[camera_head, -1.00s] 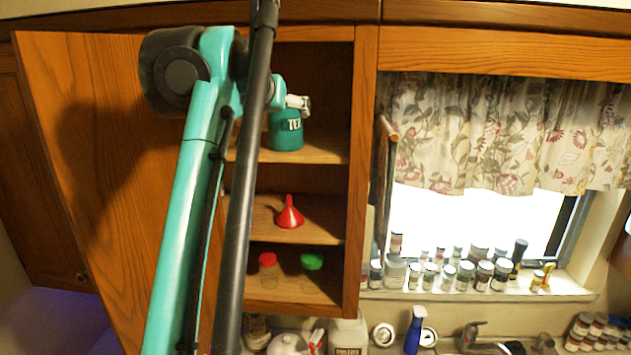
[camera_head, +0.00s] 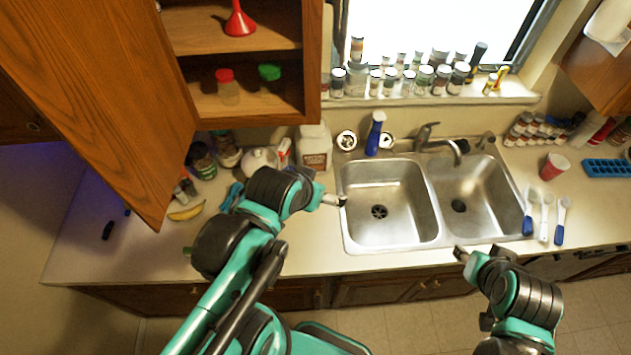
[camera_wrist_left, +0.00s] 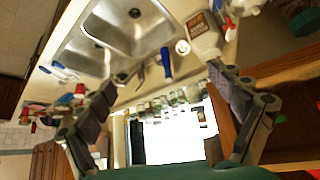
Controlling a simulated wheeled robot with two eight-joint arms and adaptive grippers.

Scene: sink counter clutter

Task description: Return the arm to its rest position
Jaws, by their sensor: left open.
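My left arm, teal and black, comes in from the left in the head view and is lowered over the counter. Its gripper (camera_head: 338,201) is at the left edge of the sink (camera_head: 345,225). In the left wrist view the left gripper (camera_wrist_left: 168,73) has its two fingers wide apart with nothing between them at hand; the sink (camera_wrist_left: 85,62) and window lie beyond. My right gripper (camera_head: 461,255) is in front of the sink at the counter's front edge, and its finger opening cannot be made out.
An open cabinet door (camera_head: 95,95) hangs at the left, near my left arm. A white jug (camera_head: 314,148), a blue spray bottle (camera_head: 375,133) and a faucet (camera_head: 425,137) stand behind. Brushes (camera_head: 545,215) and a red cup (camera_head: 554,166) are at the right. The left front counter is mostly clear.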

